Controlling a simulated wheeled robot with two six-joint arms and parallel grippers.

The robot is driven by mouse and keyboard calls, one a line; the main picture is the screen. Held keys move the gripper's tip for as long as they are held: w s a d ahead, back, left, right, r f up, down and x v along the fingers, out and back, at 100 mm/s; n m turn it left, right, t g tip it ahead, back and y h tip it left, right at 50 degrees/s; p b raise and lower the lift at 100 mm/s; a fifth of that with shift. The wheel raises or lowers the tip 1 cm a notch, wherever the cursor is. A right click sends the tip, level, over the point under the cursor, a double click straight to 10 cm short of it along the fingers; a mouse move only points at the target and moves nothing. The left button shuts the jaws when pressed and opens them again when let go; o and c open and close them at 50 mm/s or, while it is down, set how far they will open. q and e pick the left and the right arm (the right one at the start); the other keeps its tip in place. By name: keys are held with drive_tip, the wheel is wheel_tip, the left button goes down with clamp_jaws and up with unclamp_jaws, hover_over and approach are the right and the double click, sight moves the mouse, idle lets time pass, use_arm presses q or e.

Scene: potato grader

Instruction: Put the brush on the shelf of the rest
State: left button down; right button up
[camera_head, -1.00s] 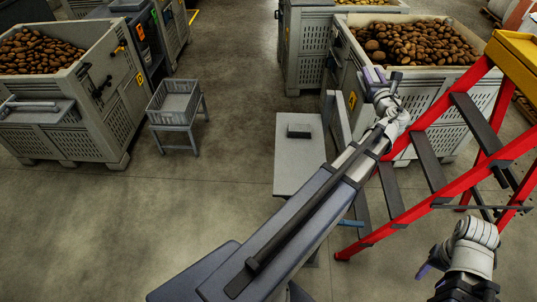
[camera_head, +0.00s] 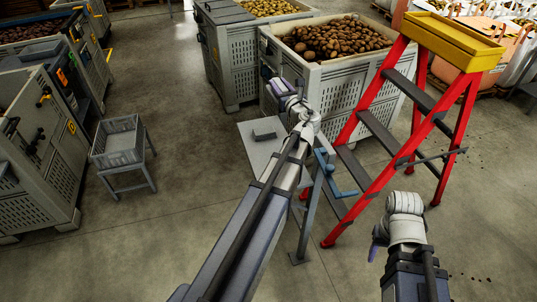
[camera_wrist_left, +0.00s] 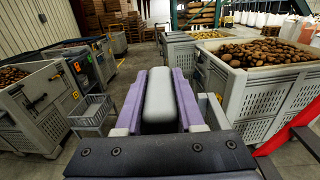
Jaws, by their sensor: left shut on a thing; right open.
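My left gripper (camera_head: 272,80) is shut on a pale grey, rounded bar, which I take to be the brush (camera_wrist_left: 160,98); it stands up between the purple fingers in the left wrist view. In the head view the brush is mostly hidden by the gripper. The rest is a stand with a flat grey shelf (camera_head: 262,153), a post and blue hooks (camera_head: 343,190). My left gripper appears over the shelf's back right side; its height above it is unclear. A small dark block (camera_head: 264,135) lies on the shelf. My right gripper (camera_head: 375,248) is open and empty, low at the right.
A red stepladder (camera_head: 375,175) with a yellow top stands close right of the rest. A large grey bin of potatoes (camera_head: 310,85) is behind it. A small grey crate on legs (camera_head: 120,150) stands left, with bare floor between. More bins line the left.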

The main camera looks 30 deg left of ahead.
use_arm(q)
drive_tip(key=shift+m+t+h, duration=0.3)
drive_tip(key=shift+m+t, duration=0.1)
wheel_tip(320, 180, down, 33)
drive_tip(key=b, duration=3.1)
drive_tip(key=shift+w+a, duration=0.1)
drive_tip(key=shift+r, duration=0.2)
drive_tip(key=shift+f, duration=0.15)
drive_tip(key=c, duration=0.5)
unclamp_jaws()
drive_tip(key=shift+r, duration=0.3)
drive_tip(key=v, duration=1.2)
drive_tip(key=shift+f, duration=0.15)
